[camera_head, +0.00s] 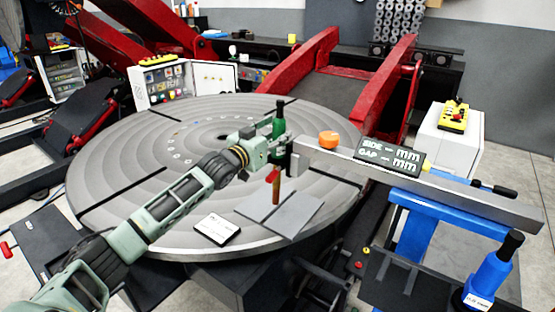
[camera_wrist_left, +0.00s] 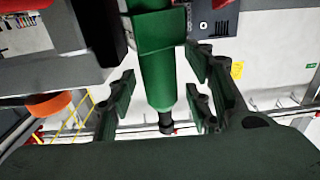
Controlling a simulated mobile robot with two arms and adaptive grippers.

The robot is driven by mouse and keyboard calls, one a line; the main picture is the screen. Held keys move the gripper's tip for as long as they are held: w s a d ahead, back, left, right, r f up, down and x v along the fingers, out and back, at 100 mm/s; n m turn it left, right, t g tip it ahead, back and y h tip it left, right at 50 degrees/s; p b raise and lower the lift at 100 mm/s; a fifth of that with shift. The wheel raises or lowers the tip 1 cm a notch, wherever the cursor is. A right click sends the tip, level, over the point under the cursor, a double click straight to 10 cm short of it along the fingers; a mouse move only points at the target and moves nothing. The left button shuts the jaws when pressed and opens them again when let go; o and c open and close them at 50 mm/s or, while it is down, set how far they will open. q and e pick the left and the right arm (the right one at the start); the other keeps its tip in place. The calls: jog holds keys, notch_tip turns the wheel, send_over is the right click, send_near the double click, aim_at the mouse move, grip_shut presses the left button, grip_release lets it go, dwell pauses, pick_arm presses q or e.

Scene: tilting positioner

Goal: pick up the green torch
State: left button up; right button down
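The green torch (camera_head: 278,128) stands upright at the far-right part of the round table, with a black tip on top; its lower part is partly hidden. My left gripper (camera_head: 272,146) is at the torch, its arm coming in from the lower left. In the left wrist view the green torch body (camera_wrist_left: 158,75) lies between the fingers of my left gripper (camera_wrist_left: 162,100), its dark end pointing down in the picture. The fingers are open, with a visible gap on each side of the torch. My right gripper is not in view.
A grey bar with an orange knob (camera_head: 328,139) and a dark "SIDE/GAP mm" sign (camera_head: 391,156) lies close right of the torch. A blue torch-like tool (camera_head: 490,275) stands at the lower right. A white card (camera_head: 216,229) lies on the round table (camera_head: 110,175). Its left side is clear.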

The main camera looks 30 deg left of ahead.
pick_arm(q)
jog(key=c, duration=0.7)
jog(key=shift+c, duration=1.1)
jog(key=shift+r, duration=0.35)
grip_shut()
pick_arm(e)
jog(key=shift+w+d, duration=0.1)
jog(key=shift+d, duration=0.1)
